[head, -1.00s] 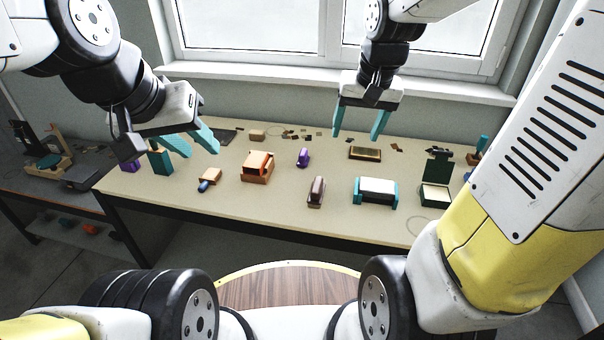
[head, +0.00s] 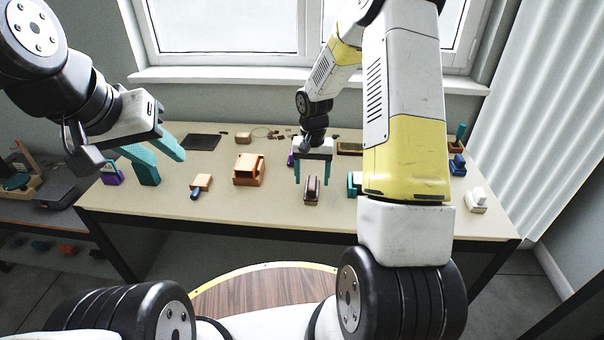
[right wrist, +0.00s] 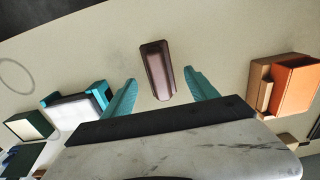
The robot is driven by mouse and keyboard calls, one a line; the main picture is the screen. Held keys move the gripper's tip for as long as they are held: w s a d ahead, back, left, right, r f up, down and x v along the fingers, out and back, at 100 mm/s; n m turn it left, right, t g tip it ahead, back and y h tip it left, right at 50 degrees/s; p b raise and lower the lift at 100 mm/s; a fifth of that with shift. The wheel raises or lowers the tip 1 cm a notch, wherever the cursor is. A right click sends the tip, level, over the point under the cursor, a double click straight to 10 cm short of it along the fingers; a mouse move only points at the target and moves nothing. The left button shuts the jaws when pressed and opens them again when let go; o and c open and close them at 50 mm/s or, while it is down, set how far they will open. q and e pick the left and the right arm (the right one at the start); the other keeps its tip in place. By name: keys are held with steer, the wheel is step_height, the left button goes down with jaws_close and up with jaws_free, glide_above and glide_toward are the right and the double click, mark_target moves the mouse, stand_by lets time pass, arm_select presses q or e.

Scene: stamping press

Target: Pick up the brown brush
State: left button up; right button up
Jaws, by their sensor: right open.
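The brown brush (head: 311,190) lies on the table near its front edge in the head view. It also shows in the right wrist view (right wrist: 157,70), long and dark brown with a paler top. My right gripper (head: 312,182) is open with its teal fingers above the brush. In the right wrist view the brush lies ahead of the gap between the two open fingertips (right wrist: 159,82), and I see no contact. My left gripper (head: 168,167) is at the left, its teal fingers apart and empty, above the table's left part.
An orange-brown box (head: 248,170) stands left of the brush, and a teal-ended roller block (right wrist: 72,107) lies on its other side. A small wooden block with a blue handle (head: 201,183) lies further left. My right arm hides part of the table's right side.

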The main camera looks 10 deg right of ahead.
mark_target(312, 181)
step_height(312, 181, down, 4)
steer(key=shift+f, duration=0.25)
steer(key=shift+c, duration=0.5)
jaws_close()
